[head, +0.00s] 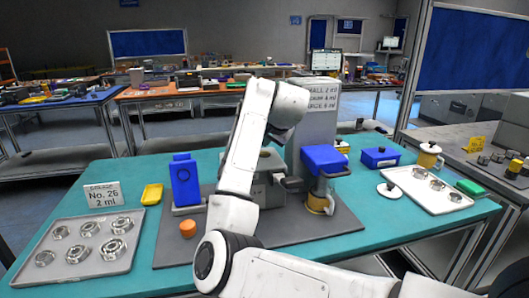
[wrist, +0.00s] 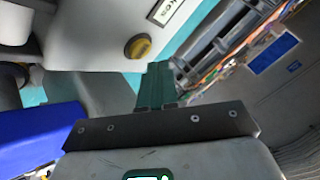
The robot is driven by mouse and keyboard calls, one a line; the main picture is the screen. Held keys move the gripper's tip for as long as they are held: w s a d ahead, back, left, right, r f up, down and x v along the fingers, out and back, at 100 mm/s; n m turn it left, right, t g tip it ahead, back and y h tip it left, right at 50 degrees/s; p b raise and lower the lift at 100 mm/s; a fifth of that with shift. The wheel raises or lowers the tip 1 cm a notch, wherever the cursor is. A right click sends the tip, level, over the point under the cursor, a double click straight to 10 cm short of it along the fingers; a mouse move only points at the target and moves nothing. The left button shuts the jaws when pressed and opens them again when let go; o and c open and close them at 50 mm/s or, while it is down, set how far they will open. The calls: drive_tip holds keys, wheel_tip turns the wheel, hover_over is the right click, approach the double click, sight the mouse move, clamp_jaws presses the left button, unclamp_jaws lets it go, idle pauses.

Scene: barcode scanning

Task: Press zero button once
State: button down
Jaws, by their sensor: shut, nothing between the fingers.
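In the wrist view, my gripper (wrist: 158,68) has its dark green fingers together and empty. A round yellow-brown button or knob (wrist: 137,46) sits on a pale grey panel just beyond the fingertips, a little to their left. The fingers look apart from it, though the depth gap is hard to judge. I cannot read any mark that names it as the zero button. In the head view, my white arm stands up in front of the grey machine (head: 269,188) and hides part of it. My fingers are not clearly visible there.
A blue clamp-like unit (head: 324,158) stands right of the machine, and a blue block (head: 185,180) left. An orange knob (head: 187,229) is on the grey mat (head: 325,228). Trays of metal rings lie at left (head: 50,276) and right (head: 458,204). A tall grey panel (head: 313,130) rises behind.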

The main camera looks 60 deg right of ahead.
drive_tip(key=shift+r+p, duration=2.1)
drive_tip(key=shift+r, duration=0.3)
